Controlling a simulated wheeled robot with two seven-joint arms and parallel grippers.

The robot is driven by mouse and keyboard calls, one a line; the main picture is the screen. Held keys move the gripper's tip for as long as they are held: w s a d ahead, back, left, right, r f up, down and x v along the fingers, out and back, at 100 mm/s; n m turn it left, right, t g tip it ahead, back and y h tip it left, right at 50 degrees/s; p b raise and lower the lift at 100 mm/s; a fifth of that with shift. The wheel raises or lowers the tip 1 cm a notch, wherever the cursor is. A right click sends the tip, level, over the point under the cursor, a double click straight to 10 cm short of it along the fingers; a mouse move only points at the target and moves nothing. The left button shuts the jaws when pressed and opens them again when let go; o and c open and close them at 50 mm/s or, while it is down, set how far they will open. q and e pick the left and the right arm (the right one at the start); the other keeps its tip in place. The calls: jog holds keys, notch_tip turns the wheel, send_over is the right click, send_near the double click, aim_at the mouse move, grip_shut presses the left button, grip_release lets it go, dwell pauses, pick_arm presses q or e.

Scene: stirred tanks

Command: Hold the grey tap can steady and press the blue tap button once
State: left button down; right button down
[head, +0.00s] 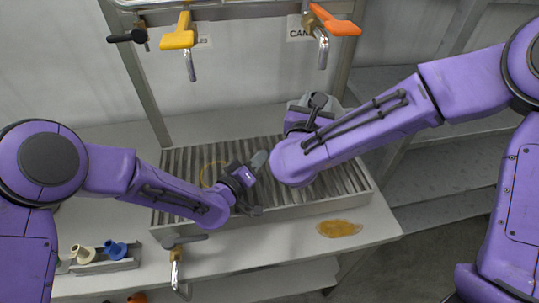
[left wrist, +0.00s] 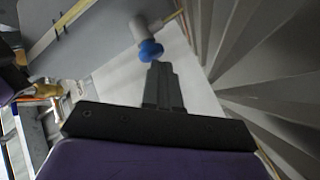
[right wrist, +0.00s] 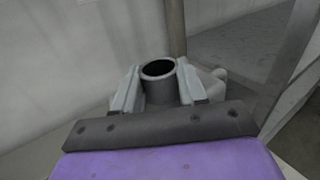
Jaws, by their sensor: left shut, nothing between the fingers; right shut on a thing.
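The blue tap button (left wrist: 150,50) shows in the left wrist view on the end of a grey cylinder (left wrist: 139,27). My left gripper (left wrist: 160,72) is shut and empty, its fingertips right at the button; I cannot tell if they touch. In the head view the left gripper (head: 258,163) is over the slatted tray, and I cannot make out the button there. The grey tap can (right wrist: 158,72), with a dark open top, is between the fingers of my right gripper (right wrist: 160,90), which is shut on it. In the head view my right arm hides most of the can.
A yellow-handled tap (head: 180,38) and an orange-handled tap (head: 334,20) hang above. A small holder (head: 105,266) with coloured pieces stands front left. A brown puddle (head: 339,228) is on the bench.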

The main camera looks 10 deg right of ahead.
pick_arm(q)
jog(key=shift+d, duration=0.4)
pick_arm(e)
jog(key=shift+a, duration=0.1)
pick_arm(q)
jog(key=shift+a, duration=1.05)
jog(key=shift+a, duration=2.5)
jog(key=shift+w, duration=0.1)
pick_arm(e)
jog(key=c, duration=0.5)
grip_release()
jog(key=shift+c, duration=0.2)
